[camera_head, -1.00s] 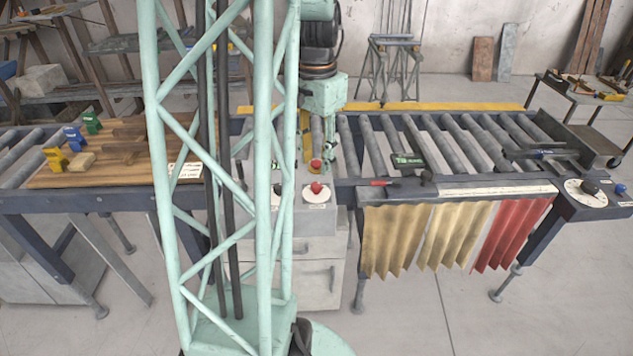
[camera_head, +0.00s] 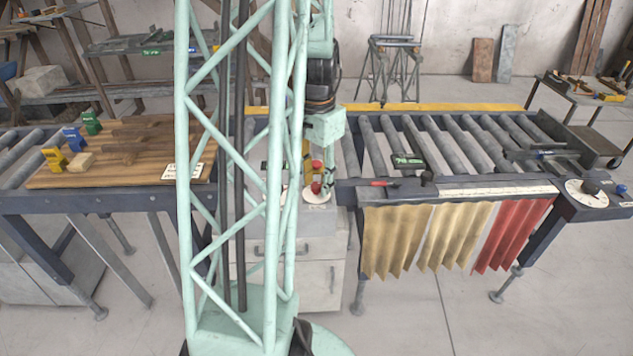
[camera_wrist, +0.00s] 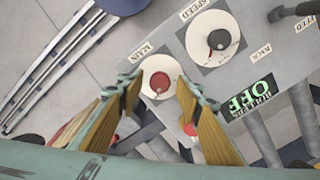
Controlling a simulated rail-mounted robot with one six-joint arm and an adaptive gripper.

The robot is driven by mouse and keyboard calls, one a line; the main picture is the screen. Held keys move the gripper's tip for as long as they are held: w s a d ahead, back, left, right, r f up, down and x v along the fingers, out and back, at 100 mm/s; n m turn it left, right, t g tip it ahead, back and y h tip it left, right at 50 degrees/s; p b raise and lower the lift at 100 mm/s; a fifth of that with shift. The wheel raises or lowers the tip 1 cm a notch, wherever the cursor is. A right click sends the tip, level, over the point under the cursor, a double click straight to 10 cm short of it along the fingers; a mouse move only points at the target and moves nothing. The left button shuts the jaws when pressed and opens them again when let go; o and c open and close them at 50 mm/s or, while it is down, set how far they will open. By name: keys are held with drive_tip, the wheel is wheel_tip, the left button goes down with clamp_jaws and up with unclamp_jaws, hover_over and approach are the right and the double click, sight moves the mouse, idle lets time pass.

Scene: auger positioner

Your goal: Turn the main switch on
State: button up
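The main switch is a red knob on a round white plate (camera_wrist: 146,88), beside the label MAIN (camera_wrist: 143,52) in the wrist view. In the head view the red knob (camera_head: 316,188) sits on the front of the grey control box. My gripper (camera_wrist: 158,84) is open, its two yellow-padded fingers pointing at the knob, one on each side. The wrist view does not show clearly whether they touch it. In the head view my column and arm partly hide the fingers. A green-lit display (camera_wrist: 250,96) near the knob reads ROLLERS OFF.
A black speed knob (camera_wrist: 219,40) on a white dial stands beside the main switch. Another red knob or button (camera_head: 317,166) is just behind it. A roller conveyor (camera_head: 450,140) extends right and a wooden board (camera_head: 110,170) with coloured blocks lies left.

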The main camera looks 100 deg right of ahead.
drive_tip(key=c, duration=0.9)
drive_tip(key=shift+n, duration=0.4)
drive_tip(key=n+b, duration=0.1)
drive_tip(key=n, duration=0.2)
drive_tip(key=shift+f, duration=0.1)
drive_tip(key=n+b, duration=0.1)
drive_tip(key=n, duration=0.2)
drive_tip(key=shift+n, duration=0.4)
drive_tip(key=n+b, duration=0.1)
drive_tip(key=n, duration=0.4)
drive_tip(key=shift+n+b, duration=0.55)
drive_tip(key=shift+n, duration=2.05)
